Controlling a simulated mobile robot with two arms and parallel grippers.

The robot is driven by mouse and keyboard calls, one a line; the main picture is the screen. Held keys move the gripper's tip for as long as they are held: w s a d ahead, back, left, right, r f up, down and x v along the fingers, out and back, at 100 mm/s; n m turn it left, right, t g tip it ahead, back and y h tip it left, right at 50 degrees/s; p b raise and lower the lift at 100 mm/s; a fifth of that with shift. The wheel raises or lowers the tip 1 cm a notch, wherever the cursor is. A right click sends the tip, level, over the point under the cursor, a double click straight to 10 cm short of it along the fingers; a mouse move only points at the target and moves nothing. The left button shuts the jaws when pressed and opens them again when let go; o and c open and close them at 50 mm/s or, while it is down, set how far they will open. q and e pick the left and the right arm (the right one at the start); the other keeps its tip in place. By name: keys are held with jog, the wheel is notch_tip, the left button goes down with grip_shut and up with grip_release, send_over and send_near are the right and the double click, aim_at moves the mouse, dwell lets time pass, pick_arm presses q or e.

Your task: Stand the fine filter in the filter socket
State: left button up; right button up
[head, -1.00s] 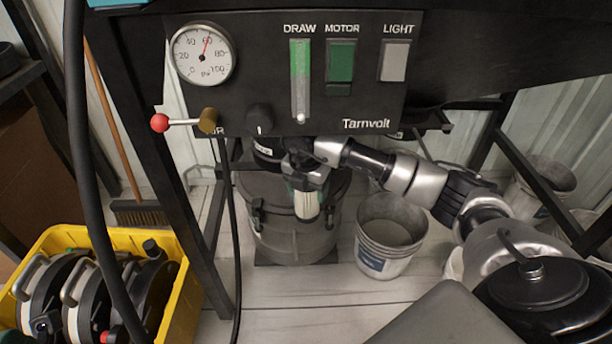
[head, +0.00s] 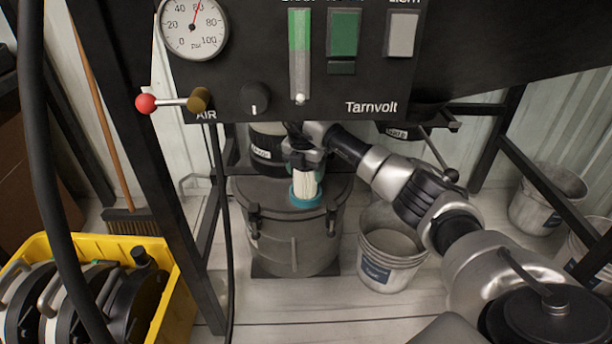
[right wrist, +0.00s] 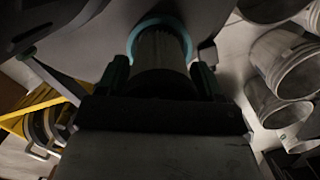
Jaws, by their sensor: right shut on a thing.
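The fine filter (head: 304,183) is a pale pleated cylinder, upright in the head view above the lid of a dark grey canister (head: 290,240). My right gripper (head: 304,160) is shut on its upper part. The filter socket (head: 306,201) is a teal ring on the lid, and the filter's lower end overlaps it. In the right wrist view the filter (right wrist: 158,60) runs between my fingers towards the teal socket ring (right wrist: 160,22). I cannot tell whether it is seated or just above. My left gripper is not in view.
A black control panel (head: 300,85) overhangs the canister, with a red-knobbed air lever (head: 146,103) at its left. A grey bucket (head: 388,263) stands right of the canister. A yellow crate (head: 178,305) holds dark round parts at lower left. A black cable hangs in front.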

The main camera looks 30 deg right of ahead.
jog(key=shift+f, duration=0.1)
jog(key=o, duration=1)
jog(key=shift+c, duration=0.2)
